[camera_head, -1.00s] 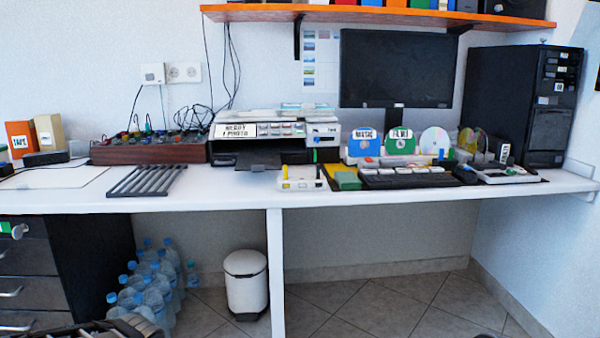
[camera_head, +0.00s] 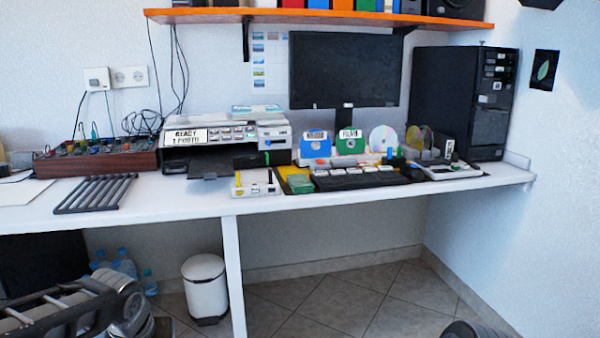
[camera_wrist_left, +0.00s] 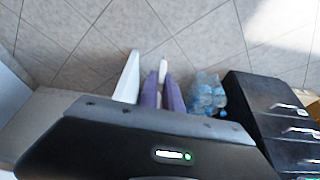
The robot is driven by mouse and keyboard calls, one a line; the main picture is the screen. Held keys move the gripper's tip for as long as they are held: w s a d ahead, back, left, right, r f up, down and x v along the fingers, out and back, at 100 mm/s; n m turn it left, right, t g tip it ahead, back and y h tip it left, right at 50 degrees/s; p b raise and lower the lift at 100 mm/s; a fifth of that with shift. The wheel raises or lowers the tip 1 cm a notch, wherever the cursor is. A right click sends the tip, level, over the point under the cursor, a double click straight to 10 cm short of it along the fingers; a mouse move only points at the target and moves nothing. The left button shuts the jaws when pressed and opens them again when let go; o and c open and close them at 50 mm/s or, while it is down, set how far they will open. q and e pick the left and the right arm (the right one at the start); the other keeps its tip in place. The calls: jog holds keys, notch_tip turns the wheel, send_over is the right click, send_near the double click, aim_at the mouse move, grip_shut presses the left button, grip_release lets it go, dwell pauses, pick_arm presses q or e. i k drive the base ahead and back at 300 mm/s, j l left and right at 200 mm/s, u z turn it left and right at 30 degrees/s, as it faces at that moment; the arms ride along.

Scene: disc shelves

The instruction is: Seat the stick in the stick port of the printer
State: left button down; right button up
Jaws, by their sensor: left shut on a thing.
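The printer (camera_head: 225,134) stands on the desk against the back wall, with a "READY 1 PHOTO" label and a dark output tray in front. A small green mark (camera_head: 267,158) shows at its right front; the stick port itself is too small to make out. In the left wrist view, my left gripper (camera_wrist_left: 162,84) has its two purple fingers close together, shut on a small pale piece, apparently the stick (camera_wrist_left: 163,68). It is above the floor, away from the printer. My right gripper is out of view.
The white desk (camera_head: 150,197) carries a black rack (camera_head: 95,193), a small white box (camera_head: 254,184), a keyboard (camera_head: 355,180) and disc holders. The monitor (camera_head: 344,70) and a PC tower (camera_head: 462,103) stand behind. A white bin (camera_head: 205,287) and bottles (camera_head: 122,263) are on the floor below.

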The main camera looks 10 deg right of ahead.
aim_at(275, 134)
jog(key=z, duration=1.45)
jog(key=j, duration=0.65)
jog(key=i+j, duration=0.15)
jog(key=j, duration=1.1)
